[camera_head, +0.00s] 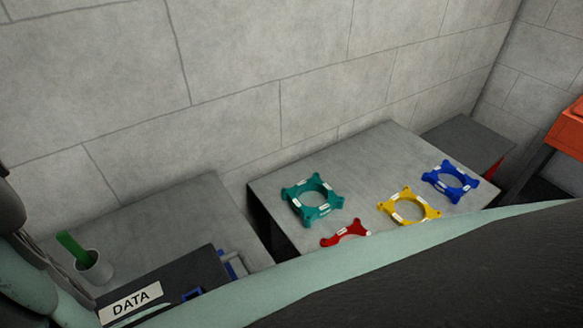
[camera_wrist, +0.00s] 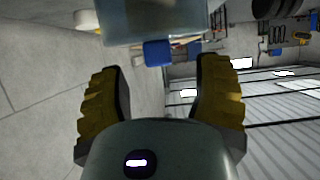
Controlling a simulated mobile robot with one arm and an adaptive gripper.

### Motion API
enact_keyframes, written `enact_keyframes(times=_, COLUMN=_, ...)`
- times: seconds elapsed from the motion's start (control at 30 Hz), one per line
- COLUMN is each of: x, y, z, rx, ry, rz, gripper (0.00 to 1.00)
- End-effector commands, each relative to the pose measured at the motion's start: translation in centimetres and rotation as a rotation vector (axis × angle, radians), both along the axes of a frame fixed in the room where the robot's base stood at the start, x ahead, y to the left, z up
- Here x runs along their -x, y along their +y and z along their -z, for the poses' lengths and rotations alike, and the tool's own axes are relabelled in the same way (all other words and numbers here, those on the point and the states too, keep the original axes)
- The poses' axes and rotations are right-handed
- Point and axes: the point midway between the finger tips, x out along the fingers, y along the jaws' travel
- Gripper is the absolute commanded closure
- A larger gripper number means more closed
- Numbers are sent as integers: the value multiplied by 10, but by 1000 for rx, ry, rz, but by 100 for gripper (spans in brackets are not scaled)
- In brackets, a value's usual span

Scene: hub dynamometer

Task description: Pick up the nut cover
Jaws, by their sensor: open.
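Several four-lobed rings lie flat on a grey block-like table (camera_head: 385,150) in the head view: a teal ring (camera_head: 315,199), a red ring (camera_head: 345,233), a yellow ring (camera_head: 410,206) and a blue ring (camera_head: 451,182). Nothing is labelled as the nut cover, and I cannot tell which thing it is. My arm hides part of the red ring. My gripper (camera_wrist: 160,80) shows in the wrist view with its two yellow ribbed fingers wide apart and nothing held between them. It does not show in the head view, and no ring can be made out in the wrist view.
A lower surface at left holds a grey cup (camera_head: 95,268) with a green object in it and a dark box labelled DATA (camera_head: 131,302). A stone wall (camera_head: 230,60) stands behind the tables. An orange object (camera_head: 570,128) is at the right edge. Bare tabletop lies behind the rings.

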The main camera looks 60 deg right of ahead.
Motion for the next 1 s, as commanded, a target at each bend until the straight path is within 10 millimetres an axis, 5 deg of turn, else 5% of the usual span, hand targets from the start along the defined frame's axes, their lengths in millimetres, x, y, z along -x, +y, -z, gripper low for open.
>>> enact_keyframes(times=0.5, x=-13, y=26, z=12, rx=-1, ry=0, rz=0, gripper=36)
enact_keyframes(times=0.93, x=-15, y=28, z=14, rx=0, ry=-3, rz=5, gripper=32)
enact_keyframes(times=1.0, x=-15, y=28, z=14, rx=0, ry=-2, rz=5, gripper=40)
